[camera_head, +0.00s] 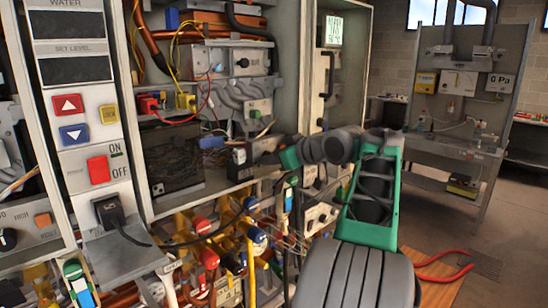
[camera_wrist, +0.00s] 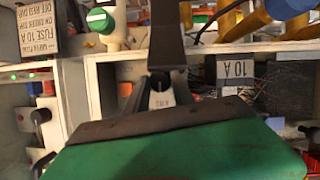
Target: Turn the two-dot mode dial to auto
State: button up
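My gripper (camera_head: 243,160) reaches in from the right, in front of the heater cabinet's lower middle opening. In the wrist view its dark fingers (camera_wrist: 167,35) come together into one upright bar, so it looks shut. I see nothing clearly held. A small pale lettered part (camera_wrist: 161,98) shows between the finger bases; it is too small to read. I cannot pick out the two-dot mode dial for certain. Small knobs sit on a grey panel (camera_head: 320,214) right of the gripper. A black knob (camera_head: 8,239) sits on the far-left panel, and another dark knob (camera_wrist: 40,116) shows in the wrist view.
A red rocker switch (camera_head: 98,169) marked ON/OFF is on the left panel. Coloured pipes and valves (camera_head: 205,255) crowd the space below the gripper. Open floor lies right, before a grey workbench (camera_head: 450,150).

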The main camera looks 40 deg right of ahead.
jog(key=shift+o, duration=0.9)
jog(key=v, duration=0.8)
jog(key=shift+w, duration=0.1)
